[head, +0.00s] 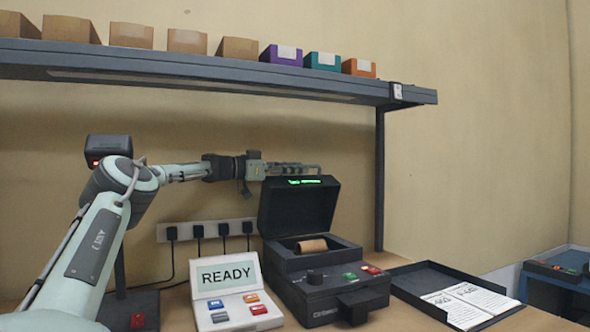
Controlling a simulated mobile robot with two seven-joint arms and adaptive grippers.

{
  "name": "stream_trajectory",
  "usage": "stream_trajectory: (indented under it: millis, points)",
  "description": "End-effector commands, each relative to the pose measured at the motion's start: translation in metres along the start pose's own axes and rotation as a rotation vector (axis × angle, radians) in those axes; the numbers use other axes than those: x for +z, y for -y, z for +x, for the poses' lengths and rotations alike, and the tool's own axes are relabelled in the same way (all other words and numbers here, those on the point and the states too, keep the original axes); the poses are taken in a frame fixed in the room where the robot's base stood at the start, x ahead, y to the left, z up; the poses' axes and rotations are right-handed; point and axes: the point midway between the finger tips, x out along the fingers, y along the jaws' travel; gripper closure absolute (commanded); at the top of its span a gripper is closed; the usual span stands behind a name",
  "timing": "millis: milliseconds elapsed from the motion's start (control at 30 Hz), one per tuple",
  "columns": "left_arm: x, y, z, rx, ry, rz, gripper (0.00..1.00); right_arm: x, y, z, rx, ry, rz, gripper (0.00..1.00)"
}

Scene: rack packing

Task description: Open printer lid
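The black printer (330,290) stands on the bench with its lid (298,208) raised upright at the back. A roll (312,245) shows inside the open body, and green lit marks show near the lid's top edge. My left gripper (312,169) reaches in from the left and lies level along the lid's top edge. I cannot tell whether it touches the lid, and its fingers are too small and partly hidden to show whether they are open. My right gripper is not in view.
A white panel reading READY (226,275) stands left of the printer, with a socket strip (190,231) behind. A black tray (425,277) with printed sheets lies to the right. A shelf (200,70) with several boxes hangs above. A blue-edged table (555,285) stands far right.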

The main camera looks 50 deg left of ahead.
Motion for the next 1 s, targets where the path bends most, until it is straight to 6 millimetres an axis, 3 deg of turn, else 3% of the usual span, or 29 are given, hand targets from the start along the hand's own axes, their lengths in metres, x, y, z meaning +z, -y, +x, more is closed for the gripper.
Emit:
stream_trajectory:
  millis: [233, 700, 1000]
  points:
    - [-0.002, 0.0, -0.006, 0.0, -0.003, 0.001, 0.7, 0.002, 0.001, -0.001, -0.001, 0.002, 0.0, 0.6]
    - [-0.004, 0.0, -0.063, -0.001, -0.006, 0.001, 0.7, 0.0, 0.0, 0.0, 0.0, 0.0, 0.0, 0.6]
    - [-0.001, -0.001, -0.075, 0.0, -0.001, 0.001, 0.7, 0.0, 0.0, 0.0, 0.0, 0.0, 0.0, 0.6]
